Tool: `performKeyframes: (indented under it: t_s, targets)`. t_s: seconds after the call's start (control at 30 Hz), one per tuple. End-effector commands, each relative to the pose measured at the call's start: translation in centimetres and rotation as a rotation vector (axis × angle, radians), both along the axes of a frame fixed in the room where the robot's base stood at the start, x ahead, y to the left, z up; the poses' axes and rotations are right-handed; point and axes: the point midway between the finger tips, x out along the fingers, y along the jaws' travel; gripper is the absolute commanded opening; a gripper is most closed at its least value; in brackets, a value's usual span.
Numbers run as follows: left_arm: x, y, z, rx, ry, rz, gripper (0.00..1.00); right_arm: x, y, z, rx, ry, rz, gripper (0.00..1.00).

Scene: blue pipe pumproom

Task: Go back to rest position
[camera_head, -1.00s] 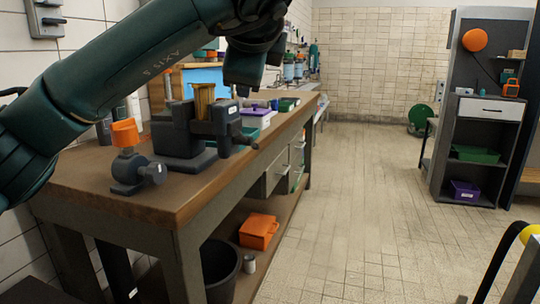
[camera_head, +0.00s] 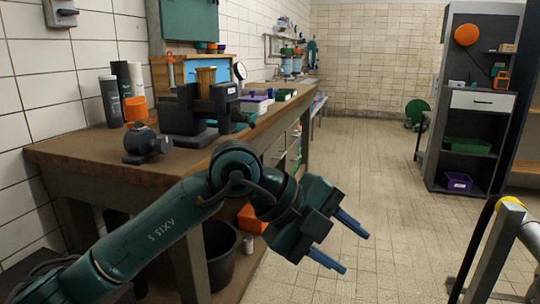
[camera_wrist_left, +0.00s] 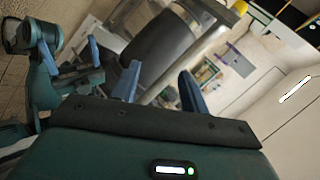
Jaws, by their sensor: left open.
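My left gripper (camera_head: 354,252) is dark green with two blue fingers spread apart. It is empty and hangs in front of the workbench, over the tiled floor, pointing to the lower right in the head view. Its fingers also show apart in the left wrist view (camera_wrist_left: 159,70). My right gripper (camera_wrist_left: 68,48) shows at the left of the wrist view, also green with two blue fingers apart and nothing between them. It does not show in the head view.
A shelf unit (camera_head: 455,115) stands at the right, and a railing (camera_head: 500,235) at near right. The floor between is clear.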

Motion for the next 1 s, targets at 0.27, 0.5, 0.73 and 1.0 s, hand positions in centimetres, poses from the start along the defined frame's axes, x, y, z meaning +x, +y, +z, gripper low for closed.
performKeyframes:
  t_s: [0.27,0.5,0.73,1.0]
  targets:
    - [-9.7,-0.4,-2.1,-0.668,0.23,-0.297,0.45,0.1,0.5,-0.3,0.039,-0.057,0.022,0.63]
    - [-10.9,4.7,-1.7,-1.231,0.332,-0.108,0.45,0.1,0.9,-0.3,0.071,-0.104,0.04,0.63]
    - [-8.9,11.5,-5.8,-1.533,0.401,0.37,0.45,0.0,1.3,-0.3,0.103,-0.148,0.059,0.63]
    - [-8.8,17.0,-13.5,-1.513,0.486,0.875,0.45,-0.2,1.6,-0.1,0.13,-0.186,0.075,0.63]
